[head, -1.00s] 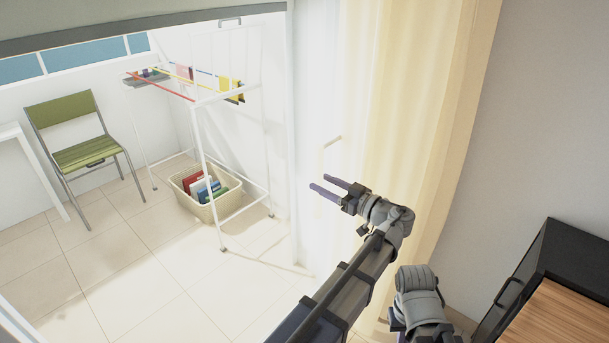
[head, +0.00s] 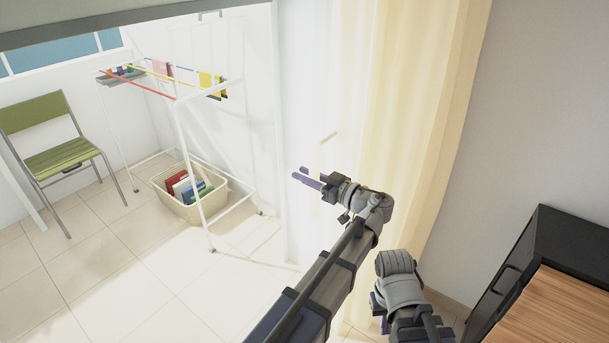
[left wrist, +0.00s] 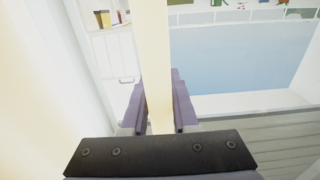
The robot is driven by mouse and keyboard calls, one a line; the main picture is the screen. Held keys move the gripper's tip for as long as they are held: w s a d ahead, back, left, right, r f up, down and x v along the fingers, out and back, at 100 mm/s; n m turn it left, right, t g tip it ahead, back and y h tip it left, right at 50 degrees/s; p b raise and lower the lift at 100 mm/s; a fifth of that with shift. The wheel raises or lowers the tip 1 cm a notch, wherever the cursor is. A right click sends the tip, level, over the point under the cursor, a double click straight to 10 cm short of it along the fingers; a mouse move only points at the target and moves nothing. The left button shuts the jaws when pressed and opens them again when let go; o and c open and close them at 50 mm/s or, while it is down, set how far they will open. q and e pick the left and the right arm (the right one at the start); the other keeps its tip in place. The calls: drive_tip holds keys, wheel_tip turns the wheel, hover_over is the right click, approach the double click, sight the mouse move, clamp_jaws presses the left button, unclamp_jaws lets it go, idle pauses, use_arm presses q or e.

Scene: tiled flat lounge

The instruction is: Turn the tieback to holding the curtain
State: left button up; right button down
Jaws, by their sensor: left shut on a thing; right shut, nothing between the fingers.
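The tieback (head: 329,138) is a thin cream bar with a bend, in front of the pale yellow curtain (head: 400,120) in the head view. In the left wrist view the tieback (left wrist: 155,60) runs as an upright cream strip between the fingers. My left gripper (head: 306,176) is shut on it, and the fingers hide part of the bar. The curtain hangs in long folds, with its brighter left part beside the doorway. My right gripper (head: 379,310) is low in the head view, partly hidden by its own arm; it is shut and empty, apart from the curtain.
A black cabinet with a wooden top (head: 570,315) stands at the lower right. Beyond the opening are a white drying rack (head: 180,130), a beige basket (head: 190,208) with coloured items and a green chair (head: 55,150). The tiled floor (head: 130,290) at lower left is clear.

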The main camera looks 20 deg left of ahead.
use_arm(q)
clamp_jaws()
idle(0.9)
